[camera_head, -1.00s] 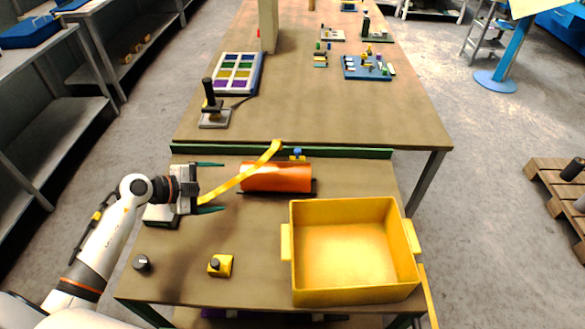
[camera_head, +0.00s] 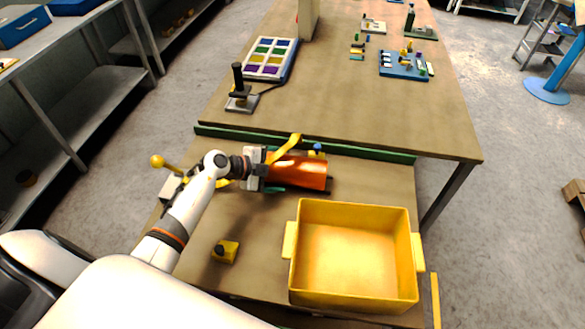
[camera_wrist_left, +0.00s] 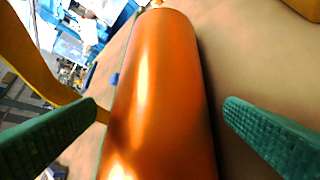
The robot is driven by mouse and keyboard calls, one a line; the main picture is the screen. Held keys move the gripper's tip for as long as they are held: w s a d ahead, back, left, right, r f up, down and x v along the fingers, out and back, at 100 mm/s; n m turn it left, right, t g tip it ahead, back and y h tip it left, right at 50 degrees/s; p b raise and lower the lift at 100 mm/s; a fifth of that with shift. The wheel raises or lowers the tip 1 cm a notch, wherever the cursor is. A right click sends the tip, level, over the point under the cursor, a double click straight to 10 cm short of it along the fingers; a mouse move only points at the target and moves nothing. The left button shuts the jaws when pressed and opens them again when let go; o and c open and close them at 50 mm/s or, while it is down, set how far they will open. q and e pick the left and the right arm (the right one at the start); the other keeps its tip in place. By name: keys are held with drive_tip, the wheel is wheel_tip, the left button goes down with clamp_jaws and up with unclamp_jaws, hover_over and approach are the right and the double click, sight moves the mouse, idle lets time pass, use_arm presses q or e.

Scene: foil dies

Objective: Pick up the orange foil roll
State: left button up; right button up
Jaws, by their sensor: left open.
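The orange foil roll (camera_head: 306,173) lies on its side on the near table, on a dark stand. Its right part shows in the head view; my left gripper (camera_head: 278,171) hides its left end. In the left wrist view the roll (camera_wrist_left: 160,90) fills the middle, between the two green fingers of my left gripper (camera_wrist_left: 165,125). The fingers are open, one on each side of the roll. A gap shows between the right finger and the roll; I cannot tell whether the left finger touches it. My right gripper is not in view.
A yellow bin (camera_head: 355,255) stands in front of the roll, to the right. A yellow lever (camera_head: 286,149) slants up beside the roll and gripper. A green rail (camera_head: 370,152) runs behind it. A small yellow button box (camera_head: 226,251) sits at the front left.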

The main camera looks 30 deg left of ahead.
use_arm(q)
drive_tip(key=shift+x, duration=1.5)
drive_tip(key=c, duration=1)
drive_tip(key=shift+c, duration=1.3)
drive_tip(key=shift+r, duration=0.15)
